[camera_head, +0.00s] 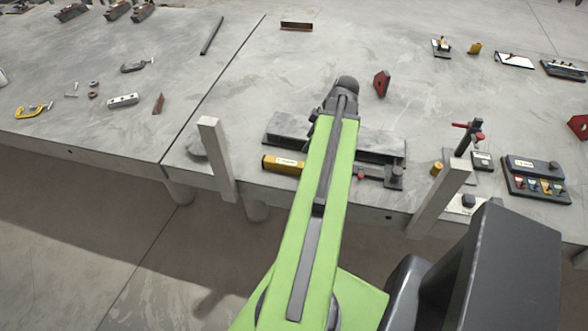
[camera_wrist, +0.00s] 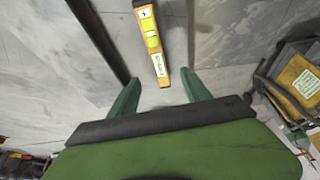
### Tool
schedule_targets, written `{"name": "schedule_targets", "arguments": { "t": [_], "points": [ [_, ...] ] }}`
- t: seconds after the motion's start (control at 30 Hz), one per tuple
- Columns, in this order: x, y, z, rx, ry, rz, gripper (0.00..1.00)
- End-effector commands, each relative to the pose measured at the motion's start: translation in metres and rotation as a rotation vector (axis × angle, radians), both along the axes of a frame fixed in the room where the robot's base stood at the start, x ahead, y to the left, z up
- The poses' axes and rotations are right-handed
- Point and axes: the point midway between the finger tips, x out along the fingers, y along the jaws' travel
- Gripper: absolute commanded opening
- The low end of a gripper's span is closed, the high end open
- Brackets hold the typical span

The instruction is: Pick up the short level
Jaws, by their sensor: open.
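A yellow-orange level (camera_wrist: 153,42) with pale vials and a label shows in the wrist view. It runs from the top edge down to between my fingertips, slightly tilted. My gripper (camera_wrist: 160,77) is open, with a green finger on each side of the level's near end and a gap on both sides. I cannot tell the height between fingers and level. In the head view, a yellow bar with a label (camera_head: 282,164) lies near the table's front edge, partly hidden by my arm. I cannot tell if it is the same level. My fingers are hidden there.
A grey metal channel (camera_head: 385,148) lies beside my arm. Two pale posts (camera_head: 216,160) stand at the table's front edge.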

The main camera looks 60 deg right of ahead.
Motion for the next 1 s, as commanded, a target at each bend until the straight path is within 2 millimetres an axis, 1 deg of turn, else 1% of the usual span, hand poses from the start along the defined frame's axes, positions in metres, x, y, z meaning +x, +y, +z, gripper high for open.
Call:
{"name": "schedule_targets", "arguments": {
  "t": [0.03, 0.2, 0.4, 0.5, 0.67, 0.73, 0.93, 1.0],
  "points": [
    [0.003, 0.001, -0.018, 0.0, 0.0, 0.0, 0.56],
    [0.016, 0.004, -0.055, 0.0, 0.001, -0.002, 0.56],
    [0.031, 0.008, -0.094, 0.0, 0.001, -0.004, 0.56],
    [0.036, 0.01, -0.103, 0.0, 0.001, -0.004, 0.56],
    [0.037, 0.01, -0.101, 0.0, 0.001, -0.006, 0.56],
    [0.038, 0.009, -0.107, 0.0, 0.001, -0.006, 0.56],
    [0.048, 0.006, -0.14, 0.001, 0.001, -0.006, 0.56],
    [0.052, 0.009, -0.15, 0.0, 0.001, -0.005, 0.56]
  ]
}}
